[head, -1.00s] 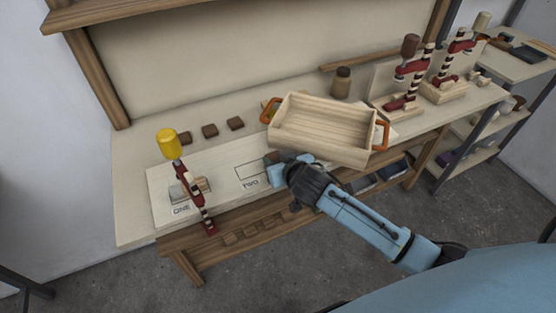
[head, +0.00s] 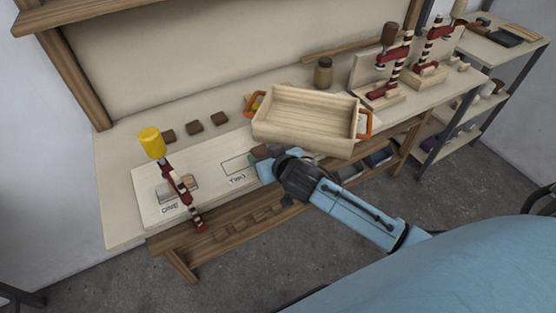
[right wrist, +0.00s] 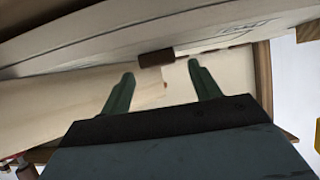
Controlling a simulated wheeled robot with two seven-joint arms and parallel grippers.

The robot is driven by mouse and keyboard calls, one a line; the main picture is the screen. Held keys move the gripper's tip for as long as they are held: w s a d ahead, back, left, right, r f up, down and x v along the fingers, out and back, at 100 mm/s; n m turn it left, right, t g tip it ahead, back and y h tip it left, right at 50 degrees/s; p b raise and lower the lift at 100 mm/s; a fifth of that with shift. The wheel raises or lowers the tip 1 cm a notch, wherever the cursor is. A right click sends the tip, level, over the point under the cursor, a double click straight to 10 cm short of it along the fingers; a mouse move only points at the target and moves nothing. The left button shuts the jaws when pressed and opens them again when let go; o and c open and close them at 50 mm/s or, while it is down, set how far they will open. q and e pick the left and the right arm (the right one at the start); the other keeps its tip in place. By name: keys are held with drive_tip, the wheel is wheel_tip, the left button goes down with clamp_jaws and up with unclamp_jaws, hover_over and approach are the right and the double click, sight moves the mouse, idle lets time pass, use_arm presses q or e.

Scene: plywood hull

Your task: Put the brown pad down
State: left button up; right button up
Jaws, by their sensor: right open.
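A brown pad (head: 262,152) lies by the front edge of the white board, to the right of the rectangle marked TWO. It also shows in the right wrist view (right wrist: 156,58), just beyond and between the fingertips. My right gripper (head: 266,168) is open at the pad. In the right wrist view its two dark fingers (right wrist: 160,78) stand apart with a gap between them and the pad. How the pad's underside rests is hidden. Three more brown pads (head: 193,128) lie in a row at the back of the bench. My left gripper is out of view.
A wooden tray with orange handles (head: 305,115) stands right behind my right gripper. A red clamp with a yellow knob (head: 170,175) stands on the white board (head: 205,165) at left. Two more red clamps (head: 390,70) and a brown jar (head: 323,74) stand further right.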

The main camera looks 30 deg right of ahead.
drive_tip(key=p+v, duration=0.1)
drive_tip(key=v, duration=0.9)
